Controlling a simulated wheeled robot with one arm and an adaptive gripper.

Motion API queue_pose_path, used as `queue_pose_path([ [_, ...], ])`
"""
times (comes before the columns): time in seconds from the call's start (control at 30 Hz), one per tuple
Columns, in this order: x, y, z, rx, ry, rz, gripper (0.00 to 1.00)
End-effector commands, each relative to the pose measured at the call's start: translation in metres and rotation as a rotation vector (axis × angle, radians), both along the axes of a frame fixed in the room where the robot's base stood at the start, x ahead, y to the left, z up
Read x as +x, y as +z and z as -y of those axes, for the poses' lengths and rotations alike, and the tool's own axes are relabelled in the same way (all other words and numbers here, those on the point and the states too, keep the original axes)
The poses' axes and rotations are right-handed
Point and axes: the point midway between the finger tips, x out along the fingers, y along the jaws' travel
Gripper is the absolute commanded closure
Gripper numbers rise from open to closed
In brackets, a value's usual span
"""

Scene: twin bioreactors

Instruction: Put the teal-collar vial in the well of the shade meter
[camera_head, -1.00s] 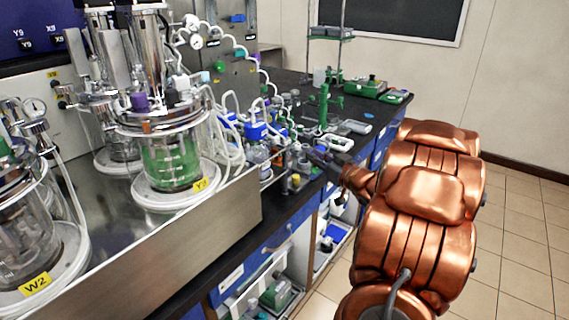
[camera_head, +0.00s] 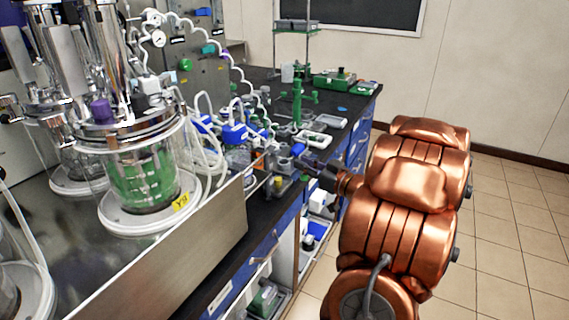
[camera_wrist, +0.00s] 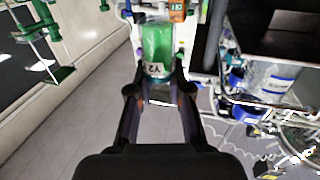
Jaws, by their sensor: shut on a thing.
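My gripper (camera_wrist: 159,92) is shut on a small clear vial (camera_wrist: 158,42) of green liquid in the wrist view. The vial stands between the two fingertips and has a pale label with dark lettering near the fingers. A dark, slightly teal band shows around its end by the fingertips; its exact colour is hard to tell. In the head view my gripper (camera_head: 304,161) is small and dark over the bench's front edge, and the vial cannot be made out there. I cannot pick out the shade meter or its well with certainty among the crowded small devices.
A glass bioreactor (camera_head: 145,178) with green liquid stands on a steel deck at left. Blue-topped bottles (camera_head: 234,133), tubing and a green stand (camera_head: 298,100) crowd the bench. Green boxes (camera_head: 335,80) sit at the far end. The tiled floor (camera_head: 500,220) at right is clear.

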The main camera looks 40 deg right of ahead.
Motion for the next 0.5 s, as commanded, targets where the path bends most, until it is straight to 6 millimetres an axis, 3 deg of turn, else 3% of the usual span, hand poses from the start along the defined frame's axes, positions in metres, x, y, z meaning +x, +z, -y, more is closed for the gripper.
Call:
queue_pose_path([
  [0.5, 0.088, -0.007, 0.034, 0.000, 0.000, 0.002, 1.00],
])
